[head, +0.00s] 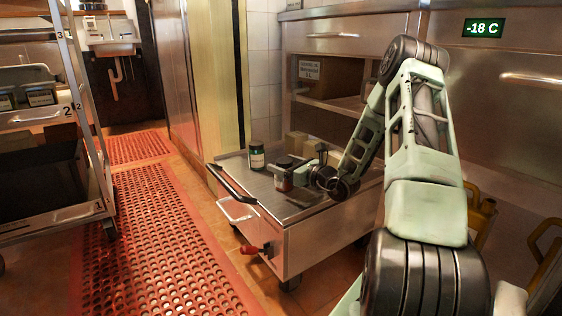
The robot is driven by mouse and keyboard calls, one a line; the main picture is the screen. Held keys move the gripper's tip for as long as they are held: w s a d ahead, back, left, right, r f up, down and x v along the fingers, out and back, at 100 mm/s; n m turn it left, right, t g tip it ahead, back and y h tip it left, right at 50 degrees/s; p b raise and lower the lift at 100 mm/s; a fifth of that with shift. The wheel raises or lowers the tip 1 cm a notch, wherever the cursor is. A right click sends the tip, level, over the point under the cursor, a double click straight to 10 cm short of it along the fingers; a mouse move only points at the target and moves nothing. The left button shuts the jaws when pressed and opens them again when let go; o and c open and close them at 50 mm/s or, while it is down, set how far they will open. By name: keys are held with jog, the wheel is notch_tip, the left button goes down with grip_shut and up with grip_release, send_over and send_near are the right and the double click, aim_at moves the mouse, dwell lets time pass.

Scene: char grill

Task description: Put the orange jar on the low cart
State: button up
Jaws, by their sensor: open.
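The low cart (312,216) is a steel box on casters with a flat top and a black push handle on its left. A jar with a dark lid and a reddish-orange body (283,181), which looks like the orange jar, stands upright on the cart top. My gripper (297,170) is open, low over the cart top, right beside this jar at its right side. The fingers partly overlap the jar, and I cannot tell whether they touch it. A dark green jar with a pale label (257,160) stands behind and to the left on the same top.
A tall rack (75,110) with numbered shelves and dark jars stands at the left. A red perforated mat (160,235) covers the aisle floor. Steel cabinets (340,35) and a shelf with boxes are behind the cart.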

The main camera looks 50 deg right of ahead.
jog(key=s+p, duration=0.4)
jog(key=s, duration=0.6)
jog(key=shift+d+p, duration=0.1)
jog(key=shift+p, duration=0.3)
jog(key=w+a+r+n+g+y, duration=0.2)
jog(key=a+n+y, duration=0.3)
jog(key=a, duration=0.4)
jog(key=w+a+r+n+g+y, duration=0.3)
jog(key=a+n+y, duration=0.15)
jog(key=a, duration=0.45)
jog(key=s+a+r+n+g+y, duration=0.1)
jog(key=s+a+n+g+y, duration=0.1)
jog(key=a+n+g, duration=0.35)
jog(key=s+a+r+n+g+y, duration=0.1)
jog(key=s+a+n+g+y, duration=0.1)
jog(key=a, duration=0.7)
jog(key=s+a+r+n+g+h, duration=0.1)
jog(key=s+a+n+h, duration=0.5)
jog(key=n, duration=0.7)
jog(key=s+a+r+n+g+h, duration=0.1)
jog(key=s+a+n+g+h, duration=0.3)
jog(key=s+n, duration=0.9)
jog(key=s+a+h, duration=0.1)
jog(key=a+h, duration=0.2)
jog(key=a, duration=0.2)
jog(key=shift+s+a+r, duration=0.2)
jog(key=shift+s+a, duration=0.15)
